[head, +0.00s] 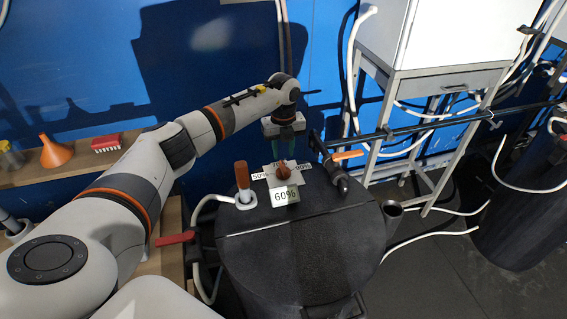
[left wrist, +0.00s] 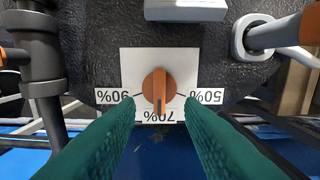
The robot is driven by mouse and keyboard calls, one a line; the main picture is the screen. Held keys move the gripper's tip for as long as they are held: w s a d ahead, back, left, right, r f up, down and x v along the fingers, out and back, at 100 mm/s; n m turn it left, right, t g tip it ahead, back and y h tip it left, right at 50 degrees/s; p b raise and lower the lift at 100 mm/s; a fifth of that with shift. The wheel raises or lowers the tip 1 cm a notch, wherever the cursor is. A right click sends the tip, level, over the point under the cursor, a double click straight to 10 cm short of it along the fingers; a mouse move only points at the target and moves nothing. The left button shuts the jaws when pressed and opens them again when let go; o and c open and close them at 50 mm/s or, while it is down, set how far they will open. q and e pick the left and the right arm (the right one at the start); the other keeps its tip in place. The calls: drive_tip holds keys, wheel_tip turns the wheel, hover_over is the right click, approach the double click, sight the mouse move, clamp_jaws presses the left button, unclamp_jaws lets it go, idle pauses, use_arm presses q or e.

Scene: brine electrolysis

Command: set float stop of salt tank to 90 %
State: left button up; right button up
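The black salt tank (head: 300,255) stands in the middle of the head view. On its lid is a round orange-brown knob (head: 284,171) on a white plate with marks 50%, 70% and 90%. A small sign (head: 285,195) in front reads 60%. In the left wrist view the knob (left wrist: 159,86) appears upside down, and its dark pointer mark faces the 70% label (left wrist: 159,116). My left gripper (head: 284,146) is above the far side of the knob. Its green fingers (left wrist: 160,112) are apart, with nothing between them. My right gripper is not in view.
A brown-handled fitting (head: 243,178) stands left of the plate, and an orange-handled valve (head: 342,163) stands right of it. A white cabinet on a frame (head: 430,40) is at the back right. A shelf at left holds an orange funnel (head: 55,152).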

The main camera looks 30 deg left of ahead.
sight(283, 165)
use_arm(q)
wheel_tip(283, 165, down, 7)
drive_tip(key=shift+f+p, duration=0.1)
drive_tip(key=shift+p, duration=0.35)
clamp_jaws()
